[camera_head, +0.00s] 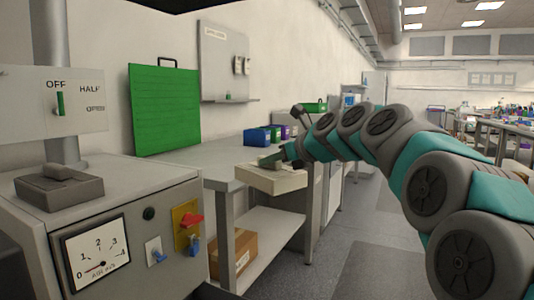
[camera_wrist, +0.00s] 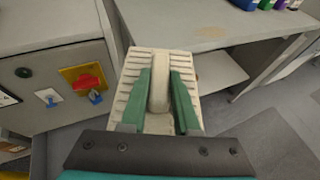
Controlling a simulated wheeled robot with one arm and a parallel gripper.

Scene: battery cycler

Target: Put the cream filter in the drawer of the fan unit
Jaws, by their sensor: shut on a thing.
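My gripper (camera_head: 270,160) is shut on the raised grip of the cream filter (camera_head: 270,180). It holds the filter out in front of the grey bench, to the right of the fan unit (camera_head: 128,222). In the wrist view the two green fingers of my gripper (camera_wrist: 160,78) lie on either side of the filter's rounded grip (camera_wrist: 159,95), and its ribbed face shows around them. The fan unit is a grey cabinet with a dial, a red-handled switch on a yellow plate and a duct on top. It also shows in the wrist view (camera_wrist: 50,65). I cannot make out its drawer.
The grey bench (camera_head: 205,155) stands behind the filter, with blue, green and purple bins (camera_head: 262,136) and a green panel (camera_head: 164,110). A cardboard box (camera_head: 233,252) sits on its lower shelf. The floor to the right (camera_head: 375,235) is clear.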

